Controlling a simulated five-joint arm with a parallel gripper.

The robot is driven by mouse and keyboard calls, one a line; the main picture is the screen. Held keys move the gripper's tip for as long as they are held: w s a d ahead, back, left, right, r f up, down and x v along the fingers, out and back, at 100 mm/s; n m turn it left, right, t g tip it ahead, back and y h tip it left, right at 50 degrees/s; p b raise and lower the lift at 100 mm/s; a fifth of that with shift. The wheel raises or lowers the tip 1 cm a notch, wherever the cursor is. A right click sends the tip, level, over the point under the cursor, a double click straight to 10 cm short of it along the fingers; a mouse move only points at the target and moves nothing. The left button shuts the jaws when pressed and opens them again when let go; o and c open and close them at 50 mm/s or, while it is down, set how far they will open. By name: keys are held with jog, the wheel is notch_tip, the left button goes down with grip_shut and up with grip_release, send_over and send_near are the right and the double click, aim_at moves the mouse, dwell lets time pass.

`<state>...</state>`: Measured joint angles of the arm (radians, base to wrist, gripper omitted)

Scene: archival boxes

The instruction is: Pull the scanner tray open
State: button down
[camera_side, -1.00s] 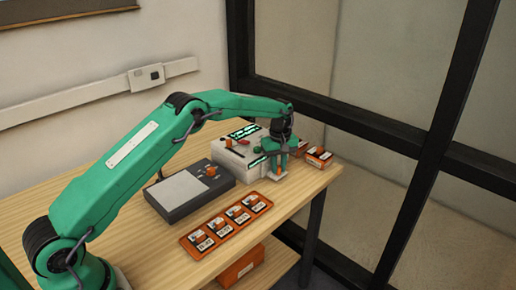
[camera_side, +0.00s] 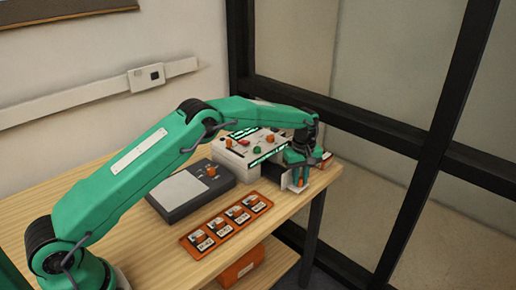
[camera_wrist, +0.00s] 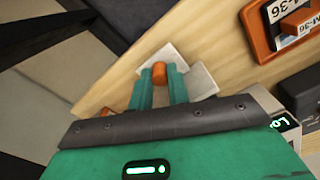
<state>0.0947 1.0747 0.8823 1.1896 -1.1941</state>
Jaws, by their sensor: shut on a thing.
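The scanner (camera_side: 240,148) is a pale box with a lit green display and coloured knobs, at the back right of the table in the side view. The scanner tray shows as a pale plate (camera_side: 301,188) under my gripper (camera_side: 297,178). The wrist view shows the tray's pale plate (camera_wrist: 204,81) on both sides of an orange knob (camera_wrist: 160,71). My gripper (camera_wrist: 160,80) is shut on this knob, one green finger on each side. The arm and gripper hide where the tray meets the scanner.
An orange holder (camera_side: 193,243) with several labelled cards lies along the table's front edge. A dark flat device (camera_side: 168,212) with a pale pad stands behind it. An orange box (camera_side: 323,158) is partly hidden behind my gripper. A black-framed glass partition (camera_side: 410,158) stands beyond the table's right end.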

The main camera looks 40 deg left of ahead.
jog(key=shift+r, duration=0.1)
jog(key=c, duration=1.3)
grip_release()
jog(key=shift+r, duration=3.85)
jog(key=shift+r, duration=0.15)
